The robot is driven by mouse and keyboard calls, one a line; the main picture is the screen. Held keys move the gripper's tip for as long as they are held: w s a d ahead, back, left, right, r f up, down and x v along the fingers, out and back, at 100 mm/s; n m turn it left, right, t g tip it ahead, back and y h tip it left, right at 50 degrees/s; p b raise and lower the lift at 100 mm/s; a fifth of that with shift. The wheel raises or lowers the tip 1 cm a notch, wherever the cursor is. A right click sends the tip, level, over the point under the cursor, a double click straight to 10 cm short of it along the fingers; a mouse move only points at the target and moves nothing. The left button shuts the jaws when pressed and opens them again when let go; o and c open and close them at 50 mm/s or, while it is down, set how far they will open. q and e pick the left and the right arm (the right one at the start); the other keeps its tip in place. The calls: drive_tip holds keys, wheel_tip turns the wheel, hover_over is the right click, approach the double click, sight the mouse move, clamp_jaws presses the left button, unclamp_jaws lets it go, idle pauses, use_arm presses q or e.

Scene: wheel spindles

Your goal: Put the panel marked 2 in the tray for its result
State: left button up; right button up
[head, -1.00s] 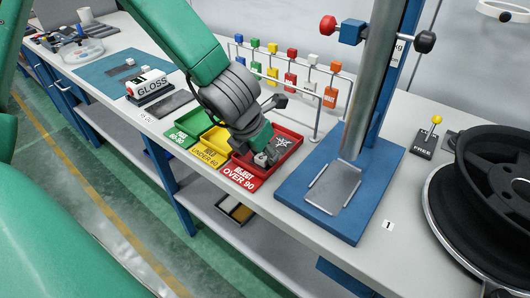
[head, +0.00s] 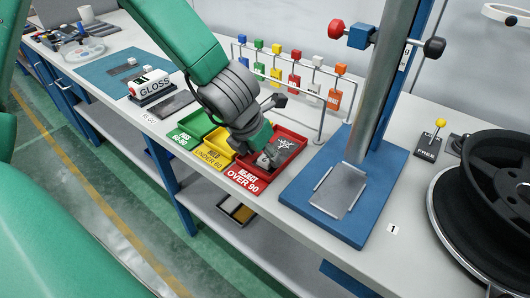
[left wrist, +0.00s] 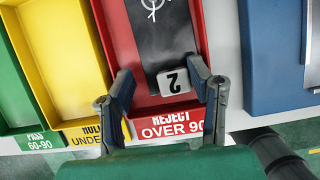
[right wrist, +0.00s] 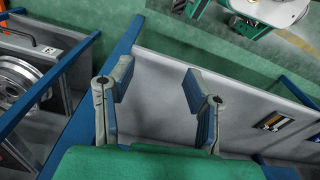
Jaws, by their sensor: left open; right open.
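The panel marked 2 (left wrist: 157,35) is a dark sheet with a white crosshair mark and a white tag reading 2. It lies in the red tray (left wrist: 202,47) labelled REJECT OVER 90, which also shows in the head view (head: 299,141). My left gripper (left wrist: 165,82) is open, its fingers on either side of the tag end and apart from the tag. In the head view my left gripper (head: 266,160) is over the red tray and hides part of the panel. My right gripper (right wrist: 154,84) is open and empty, seen only in the right wrist view.
The yellow tray (head: 215,151) and green tray (head: 190,129) stand left of the red one. A blue base with a metal post (head: 325,222) stands to the right. A GLOSS meter (head: 151,86) is at the left. A rack of coloured blocks (head: 295,80) stands behind.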

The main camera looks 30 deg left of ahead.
use_arm(q)
drive_tip(key=p+v, duration=0.3)
drive_tip(key=v, duration=0.9)
drive_tip(key=shift+a+f, duration=0.15)
drive_tip(key=shift+a, duration=0.05)
drive_tip(key=shift+d, duration=0.15)
